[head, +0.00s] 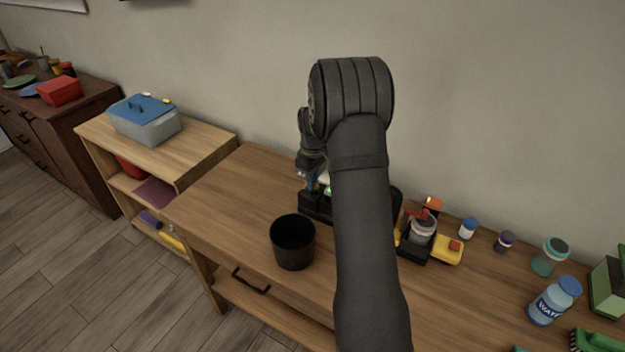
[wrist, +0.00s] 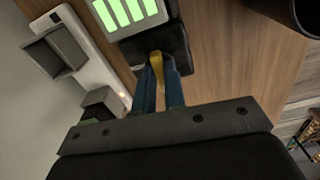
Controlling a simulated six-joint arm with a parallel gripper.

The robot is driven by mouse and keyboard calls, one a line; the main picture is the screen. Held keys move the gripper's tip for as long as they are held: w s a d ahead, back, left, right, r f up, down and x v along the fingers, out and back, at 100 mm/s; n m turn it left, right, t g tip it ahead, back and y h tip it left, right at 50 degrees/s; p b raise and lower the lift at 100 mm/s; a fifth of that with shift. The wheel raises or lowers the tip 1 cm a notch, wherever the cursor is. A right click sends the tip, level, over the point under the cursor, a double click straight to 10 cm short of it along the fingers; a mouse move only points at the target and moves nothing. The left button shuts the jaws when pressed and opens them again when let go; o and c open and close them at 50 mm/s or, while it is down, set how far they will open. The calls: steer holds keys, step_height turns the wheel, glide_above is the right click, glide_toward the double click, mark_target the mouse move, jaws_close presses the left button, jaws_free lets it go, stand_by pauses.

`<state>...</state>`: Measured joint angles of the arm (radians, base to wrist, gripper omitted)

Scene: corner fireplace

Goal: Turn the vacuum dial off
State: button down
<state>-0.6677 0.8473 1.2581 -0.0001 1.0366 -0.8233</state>
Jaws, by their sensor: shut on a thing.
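The vacuum dial (wrist: 156,62) shows in the wrist view as a narrow yellow piece on a black block, between my two blue fingers. My gripper (wrist: 159,72) is shut on it; the fingers hide part of it. Above the block in the wrist view is a panel (wrist: 128,12) with lit green bars. In the head view my gripper (head: 311,183) reaches down to the black unit (head: 314,205) on the wooden desk. The dial cannot be made out there, and my arm covers much of the unit. I cannot read the dial's setting.
A black cup (head: 293,243) stands in front of the unit on the desk (head: 235,200). Right of my arm are a small machine with a jar (head: 423,230) and several bottles. A white device with a grey box (wrist: 55,53) lies beside the panel. The desk's left part is clear.

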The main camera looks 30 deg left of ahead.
steer(key=shift+n, duration=0.6)
steer(key=c, duration=1.5)
jaws_free()
step_height(320, 180, up, 18)
steer(key=shift+f, duration=0.25)
steer(key=shift+f, duration=0.1)
step_height(320, 180, down, 17)
steer(key=shift+f, duration=0.2)
steer(key=shift+r, duration=0.15)
